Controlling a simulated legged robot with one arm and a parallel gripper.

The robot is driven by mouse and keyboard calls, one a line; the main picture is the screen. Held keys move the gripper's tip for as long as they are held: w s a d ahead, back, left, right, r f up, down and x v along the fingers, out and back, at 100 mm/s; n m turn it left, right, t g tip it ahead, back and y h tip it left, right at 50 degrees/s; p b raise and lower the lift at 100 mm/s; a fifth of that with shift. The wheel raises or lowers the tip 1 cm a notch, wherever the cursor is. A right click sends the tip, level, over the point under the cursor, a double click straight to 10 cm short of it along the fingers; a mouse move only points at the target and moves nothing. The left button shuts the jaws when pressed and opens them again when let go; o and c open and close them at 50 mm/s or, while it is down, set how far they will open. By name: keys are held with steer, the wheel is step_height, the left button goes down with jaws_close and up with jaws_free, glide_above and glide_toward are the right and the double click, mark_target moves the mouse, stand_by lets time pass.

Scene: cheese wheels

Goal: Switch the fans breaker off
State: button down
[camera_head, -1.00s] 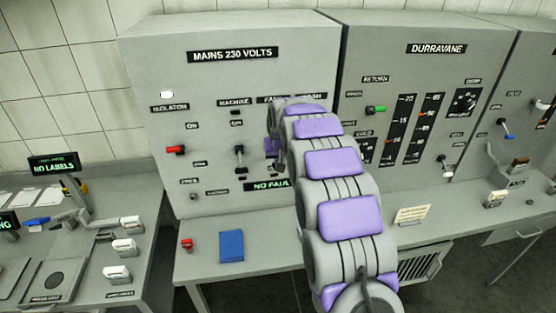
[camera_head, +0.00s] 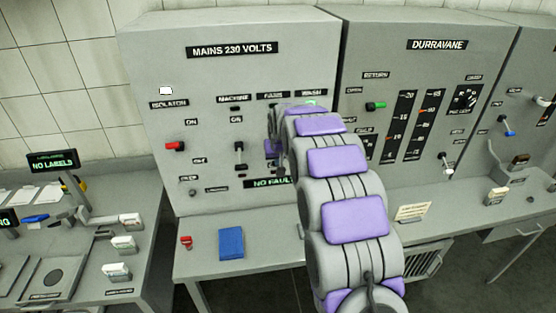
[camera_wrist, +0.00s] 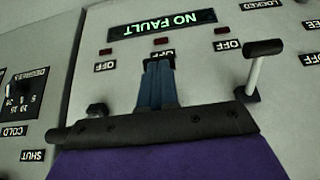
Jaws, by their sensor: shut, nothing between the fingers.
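The mains panel (camera_head: 215,85) stands upright, with columns labelled MACHINE, FANS (camera_head: 272,95) and WASH. My arm covers the FANS column below its label in the head view, so the fans breaker is hidden there. The wrist view is upside down against the panel. In it my gripper (camera_wrist: 156,75) is shut and empty, its fingertips close to the middle OFF label (camera_wrist: 160,54). I cannot tell whether they touch the panel. The fans breaker lever cannot be made out behind the gripper. A black-handled lever (camera_wrist: 264,48), the machine breaker (camera_head: 239,148), stands beside the gripper, apart from it.
A dark knob (camera_wrist: 97,110) lies on the gripper's other side. A NO FAULT display (camera_wrist: 162,24) is close to the fingertips. A red isolator handle (camera_head: 175,146) is at the panel's left. A blue book (camera_head: 231,243) lies on the bench below.

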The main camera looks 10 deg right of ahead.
steer(key=s+f+v, duration=0.1)
steer(key=v, duration=1.4)
steer(key=s+f+g+b, duration=0.2)
steer(key=s+f, duration=0.3)
steer(key=s, duration=1.1)
steer(key=s+a+f+g+b, duration=0.1)
steer(key=s+f+g+b, duration=0.2)
steer(key=s, duration=1.3)
steer(key=s+a+f+g+b, duration=0.1)
steer(key=s+f, duration=0.6)
steer(key=s, duration=0.9)
steer(key=shift+s+a+f+g+b, duration=0.15)
steer(key=shift+s+g+b, duration=0.1)
steer(key=shift+g+b, duration=0.5)
steer(key=shift+w, duration=0.1)
